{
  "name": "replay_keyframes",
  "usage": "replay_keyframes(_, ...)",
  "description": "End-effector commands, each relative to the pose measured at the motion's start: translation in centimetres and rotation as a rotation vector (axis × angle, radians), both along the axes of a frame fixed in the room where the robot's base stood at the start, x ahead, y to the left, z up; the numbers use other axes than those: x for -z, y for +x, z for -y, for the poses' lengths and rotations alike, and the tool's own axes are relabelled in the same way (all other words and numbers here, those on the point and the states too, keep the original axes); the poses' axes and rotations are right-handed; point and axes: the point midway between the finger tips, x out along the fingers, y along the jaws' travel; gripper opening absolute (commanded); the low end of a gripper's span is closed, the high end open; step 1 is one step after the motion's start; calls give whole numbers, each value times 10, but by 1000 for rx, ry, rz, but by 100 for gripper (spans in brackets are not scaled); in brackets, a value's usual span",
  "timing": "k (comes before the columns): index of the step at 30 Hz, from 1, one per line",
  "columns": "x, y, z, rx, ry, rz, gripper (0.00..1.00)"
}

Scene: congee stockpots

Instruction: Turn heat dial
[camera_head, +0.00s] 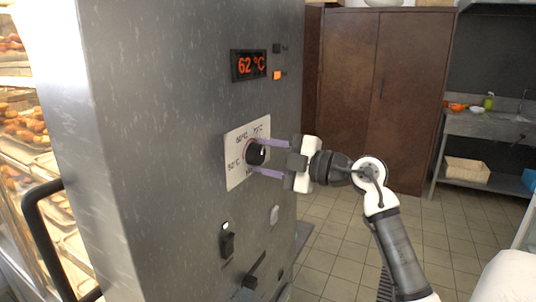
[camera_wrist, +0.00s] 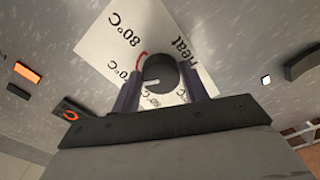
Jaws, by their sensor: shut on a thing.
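The heat dial (camera_head: 256,153) is a black round knob with a white mark, on a white plate (camera_head: 236,146) with temperature labels on the grey metal cabinet front. In the wrist view the dial (camera_wrist: 160,70) sits between the two purple fingers of my gripper (camera_wrist: 160,95), and the labels "80°C" and "heat" show around it. In the head view my gripper (camera_head: 268,158) reaches in from the right with its fingers above and below the dial, shut on it. The red display (camera_head: 249,65) above reads 62 °C. An orange light (camera_head: 277,75) is lit beside it.
A black rocker switch (camera_head: 227,243) and a lever (camera_head: 255,268) lie below the dial. A glass case of baked goods (camera_head: 22,125) with a black handle (camera_head: 50,235) is at the left. A brown cupboard (camera_head: 385,95) and a sink counter (camera_head: 487,125) stand behind, with open tiled floor between.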

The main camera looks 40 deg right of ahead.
Motion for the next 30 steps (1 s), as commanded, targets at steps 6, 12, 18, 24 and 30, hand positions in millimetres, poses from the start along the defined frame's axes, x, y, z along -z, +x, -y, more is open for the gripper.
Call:
replay_keyframes(6,0,0,0,1,57,-24,21)
replay_keyframes(12,1,0,0,0,72,-31,21)
replay_keyframes(18,1,0,0,0,73,-32,21)
replay_keyframes(24,1,0,0,0,73,-32,54)
replay_keyframes(30,1,0,0,0,73,-30,65)
